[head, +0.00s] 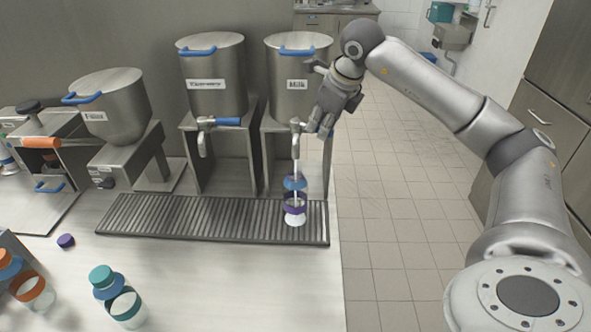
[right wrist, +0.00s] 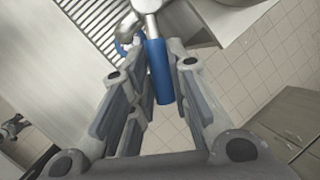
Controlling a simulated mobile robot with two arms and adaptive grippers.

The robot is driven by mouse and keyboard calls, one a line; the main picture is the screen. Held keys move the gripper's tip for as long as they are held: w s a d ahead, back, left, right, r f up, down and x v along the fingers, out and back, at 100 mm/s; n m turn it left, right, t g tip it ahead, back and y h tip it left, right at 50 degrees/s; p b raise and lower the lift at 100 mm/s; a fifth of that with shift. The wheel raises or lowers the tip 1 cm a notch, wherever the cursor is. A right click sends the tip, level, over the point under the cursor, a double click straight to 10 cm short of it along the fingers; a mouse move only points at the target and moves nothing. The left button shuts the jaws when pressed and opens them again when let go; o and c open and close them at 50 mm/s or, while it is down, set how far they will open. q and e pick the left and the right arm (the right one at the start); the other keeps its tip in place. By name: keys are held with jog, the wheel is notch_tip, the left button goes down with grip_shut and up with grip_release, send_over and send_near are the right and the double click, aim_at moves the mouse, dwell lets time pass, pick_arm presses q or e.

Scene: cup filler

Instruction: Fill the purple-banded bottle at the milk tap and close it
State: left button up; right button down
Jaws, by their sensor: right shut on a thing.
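The purple-banded bottle (head: 294,205) stands upright on the drip grate under the milk tap (head: 296,128). A white stream runs from the spout down to the bottle, and white liquid shows low inside it. A blue ring (head: 294,182) shows around the stream at the bottle's top. The purple cap (head: 66,241) lies on the counter at the left. My right gripper (head: 322,122) is shut on the milk tap's blue handle (right wrist: 158,72), which shows between its fingers in the right wrist view. My left gripper is not in view.
The drip grate (head: 180,217) runs along the counter. The milk container (head: 293,100) stands behind it, beside another container (head: 208,95) with its own tap. A teal-capped bottle (head: 124,303) and an orange-capped bottle (head: 32,287) stand front left. The counter between them and the grate is mostly clear.

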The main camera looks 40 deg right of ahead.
jog(key=shift+a+m, duration=0.3)
jog(key=shift+m, duration=0.2)
jog(key=shift+a, duration=0.1)
jog(key=shift+s+a+m+g+h+p, duration=0.15)
jog(key=shift+a+m+h+p, duration=0.25)
jog(key=shift+m, duration=0.5)
jog(key=shift+w+a+m+g+h+p, duration=0.15)
jog(key=shift+a+m+h, duration=0.4)
jog(key=shift+m, duration=0.35)
jog(key=shift+s, duration=0.1)
jog(key=shift+a+m+h+p, duration=0.35)
jog(key=shift+a+m+p, duration=0.25)
jog(key=shift+m, duration=0.5)
jog(key=shift+a, duration=0.1)
dwell(4.3)
